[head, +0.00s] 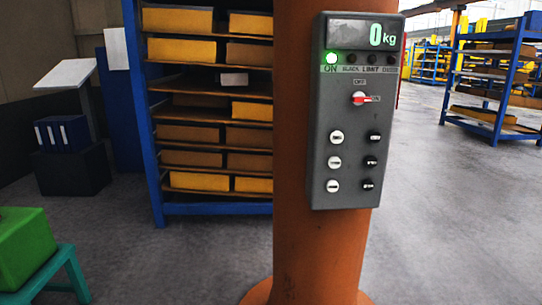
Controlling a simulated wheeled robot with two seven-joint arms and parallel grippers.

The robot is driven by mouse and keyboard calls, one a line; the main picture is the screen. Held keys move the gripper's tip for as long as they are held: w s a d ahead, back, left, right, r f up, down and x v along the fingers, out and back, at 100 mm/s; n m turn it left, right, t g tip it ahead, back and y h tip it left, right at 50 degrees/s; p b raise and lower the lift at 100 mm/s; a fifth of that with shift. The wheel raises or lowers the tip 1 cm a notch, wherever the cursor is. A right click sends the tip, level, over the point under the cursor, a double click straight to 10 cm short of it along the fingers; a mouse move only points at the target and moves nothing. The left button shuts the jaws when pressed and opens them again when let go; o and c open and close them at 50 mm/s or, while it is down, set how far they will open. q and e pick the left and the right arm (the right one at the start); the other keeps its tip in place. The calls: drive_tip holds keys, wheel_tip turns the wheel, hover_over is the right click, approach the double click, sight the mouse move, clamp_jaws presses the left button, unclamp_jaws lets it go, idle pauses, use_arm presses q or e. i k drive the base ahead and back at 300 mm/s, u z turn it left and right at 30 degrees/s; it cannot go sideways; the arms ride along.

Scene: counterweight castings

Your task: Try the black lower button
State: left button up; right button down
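A grey control box (322,110) is mounted on an orange column in the head view. It has three white buttons in a left row going down and three black buttons in a right row. The lowest black button (368,184) is at the bottom right of the box, level with the lowest white button (332,186). The middle black button (371,162) and upper black button (374,137) are above it. Neither of my grippers is in view.
The orange column (310,250) stands on a round base. A blue rack (158,180) stands behind it. A green box (22,245) rests on a teal stool (62,270) at lower left.

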sight(374, 137)
drive_tip(key=k, duration=0.7)
drive_tip(key=z, duration=0.55)
drive_tip(key=i, duration=1.45)
drive_tip(key=u, duration=0.55)
